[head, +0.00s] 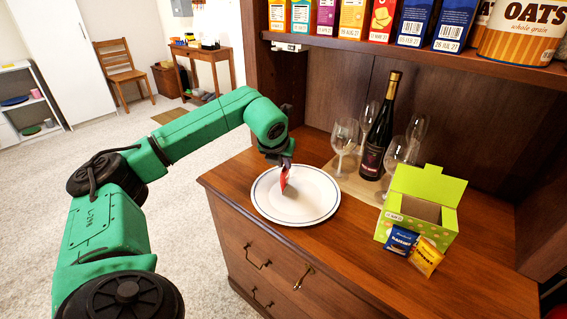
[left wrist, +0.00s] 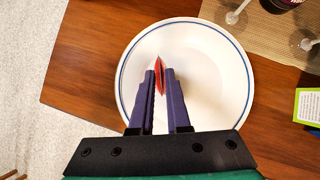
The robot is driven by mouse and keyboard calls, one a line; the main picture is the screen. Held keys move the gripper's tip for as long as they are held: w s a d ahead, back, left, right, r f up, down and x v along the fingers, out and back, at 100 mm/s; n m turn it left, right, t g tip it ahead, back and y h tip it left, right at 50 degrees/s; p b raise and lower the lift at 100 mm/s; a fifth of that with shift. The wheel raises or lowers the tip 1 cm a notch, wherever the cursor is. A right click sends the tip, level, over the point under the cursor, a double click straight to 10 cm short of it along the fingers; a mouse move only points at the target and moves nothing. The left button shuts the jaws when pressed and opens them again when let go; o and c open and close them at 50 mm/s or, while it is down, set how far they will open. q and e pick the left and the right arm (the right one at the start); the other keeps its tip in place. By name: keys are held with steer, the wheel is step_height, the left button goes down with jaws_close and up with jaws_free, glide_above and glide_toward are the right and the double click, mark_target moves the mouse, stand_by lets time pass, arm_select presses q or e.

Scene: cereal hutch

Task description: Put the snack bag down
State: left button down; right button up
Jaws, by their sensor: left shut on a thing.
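A small red snack bag (head: 284,181) is held upright over the white plate with a blue rim (head: 262,200); it also shows edge-on in the left wrist view (left wrist: 160,74). My left gripper (head: 285,163) is shut on the bag from above. Its dark purple fingers show in the left wrist view (left wrist: 161,85), one on each side of the bag. The bag's lower edge is close to the plate; I cannot tell whether it touches. My right gripper is not in view.
An open green box (head: 445,215) stands to the right, with a blue packet (head: 399,240) and a yellow packet (head: 426,258) in front. A wine bottle (head: 378,140) and several glasses stand on a mat behind. A shelf of cereal boxes (head: 353,15) hangs above.

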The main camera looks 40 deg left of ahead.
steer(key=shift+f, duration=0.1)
arm_select(q)
steer(key=shift+f, duration=0.2)
steer(key=c, duration=0.9)
jaws_free()
steer(key=shift+r, duration=0.1)
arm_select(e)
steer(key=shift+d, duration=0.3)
arm_select(q)
steer(key=shift+r, duration=0.2)
steer(key=v, duration=1.2)
steer(key=shift+d, duration=0.1)
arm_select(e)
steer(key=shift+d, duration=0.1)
